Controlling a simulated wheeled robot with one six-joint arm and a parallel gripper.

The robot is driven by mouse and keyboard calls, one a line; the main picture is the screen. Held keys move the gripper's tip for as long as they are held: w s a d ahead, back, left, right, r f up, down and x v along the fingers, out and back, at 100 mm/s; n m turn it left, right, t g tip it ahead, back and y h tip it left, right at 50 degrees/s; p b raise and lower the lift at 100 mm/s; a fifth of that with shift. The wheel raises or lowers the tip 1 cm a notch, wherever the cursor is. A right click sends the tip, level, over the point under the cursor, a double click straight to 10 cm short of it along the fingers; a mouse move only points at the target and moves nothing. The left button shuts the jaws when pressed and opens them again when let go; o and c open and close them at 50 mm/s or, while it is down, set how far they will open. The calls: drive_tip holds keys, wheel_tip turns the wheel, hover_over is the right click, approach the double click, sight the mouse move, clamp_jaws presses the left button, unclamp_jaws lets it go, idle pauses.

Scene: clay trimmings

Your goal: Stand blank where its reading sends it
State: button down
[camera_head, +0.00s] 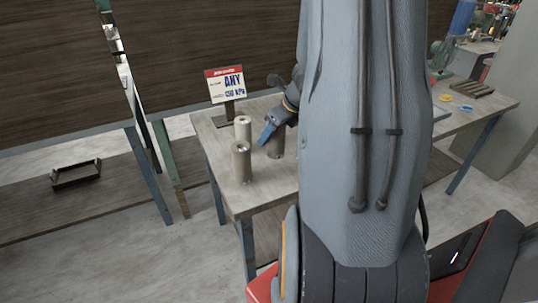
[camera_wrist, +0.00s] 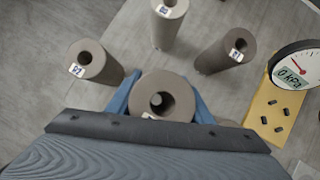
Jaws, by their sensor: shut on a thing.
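My gripper (camera_wrist: 162,103) has its blue fingers shut around a grey-brown hollow cylindrical blank (camera_wrist: 178,86), seen from above in the wrist view with its round hole facing the camera. In the head view my gripper (camera_head: 272,131) is over the table, beside a dark blank (camera_head: 276,148) that it partly covers. A gauge (camera_wrist: 296,68) on a yellow base at the right of the wrist view reads 0 kPa.
Other labelled blanks stand close by: a brown one at left (camera_wrist: 96,62), a pale one at top (camera_wrist: 165,28) and a darker one at right (camera_wrist: 222,55). Their label text is unclear. The grey table (camera_head: 215,140) has bare space near its left edge.

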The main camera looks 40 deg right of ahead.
sight(283, 135)
drive_tip(key=shift+f+b, duration=0.5)
drive_tip(key=shift+f, duration=2.7)
drive_tip(key=shift+f, duration=0.2)
drive_tip(key=c, duration=0.9)
unclamp_jaws()
drive_tip(key=shift+r, duration=0.15)
drive_tip(key=shift+s+d+r, duration=0.1)
drive_tip(key=shift+r, duration=0.2)
drive_tip(key=p+v, duration=0.1)
drive_tip(key=v, duration=1)
drive_tip(key=shift+s+r, duration=0.1)
drive_tip(key=shift+r, duration=0.05)
